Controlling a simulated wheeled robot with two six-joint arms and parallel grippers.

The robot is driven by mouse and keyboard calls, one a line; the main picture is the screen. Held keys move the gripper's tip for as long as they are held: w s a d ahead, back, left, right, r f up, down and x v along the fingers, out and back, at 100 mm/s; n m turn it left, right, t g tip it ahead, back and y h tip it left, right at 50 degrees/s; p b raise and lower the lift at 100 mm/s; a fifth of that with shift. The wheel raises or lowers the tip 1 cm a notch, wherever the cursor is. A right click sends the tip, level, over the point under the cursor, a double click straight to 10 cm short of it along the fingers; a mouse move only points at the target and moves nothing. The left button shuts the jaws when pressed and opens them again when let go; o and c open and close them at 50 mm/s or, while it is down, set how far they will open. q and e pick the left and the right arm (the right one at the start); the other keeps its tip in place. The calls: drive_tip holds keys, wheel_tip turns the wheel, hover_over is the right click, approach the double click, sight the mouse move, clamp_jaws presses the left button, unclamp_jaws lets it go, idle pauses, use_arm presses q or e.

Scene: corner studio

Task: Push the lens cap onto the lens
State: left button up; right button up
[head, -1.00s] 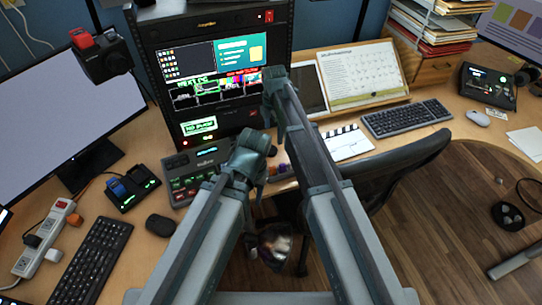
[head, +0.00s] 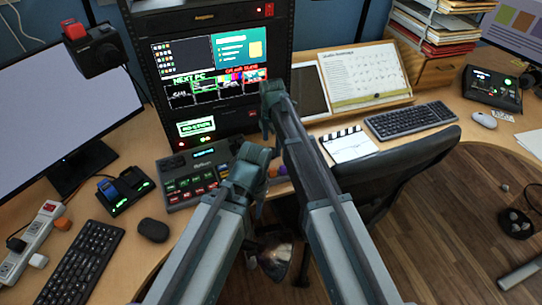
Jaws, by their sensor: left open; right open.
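I cannot make out the lens cap in the head view. My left gripper (head: 250,178) is open, in front of the button panel at the desk's front edge. My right gripper (head: 268,125) is open, higher in the picture, in front of the equipment rack. Nothing shows held in either gripper. My arms and grippers hide part of the desk between the panel and the tablet.
A button panel (head: 192,181), a charger dock (head: 126,190) and a mouse (head: 153,230) stand on the left desk. Small orange and purple items (head: 276,171) lie beside my grippers. A clapperboard (head: 348,146) lies right of my arms. A black chair (head: 400,172) stands at the desk's front.

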sight(271, 151)
drive_tip(key=f+b, duration=0.1)
drive_tip(key=f, duration=0.1)
drive_tip(key=f+b, duration=0.1)
drive_tip(key=shift+w+a+f+b, duration=0.1)
drive_tip(key=shift+a+f+b, duration=0.1)
drive_tip(key=shift+f+b, duration=0.2)
drive_tip(key=shift+r, duration=0.1)
drive_tip(key=c, duration=1.4)
drive_tip(key=shift+r, duration=0.1)
wheel_tip(271, 151, up, 10)
drive_tip(key=p, duration=1)
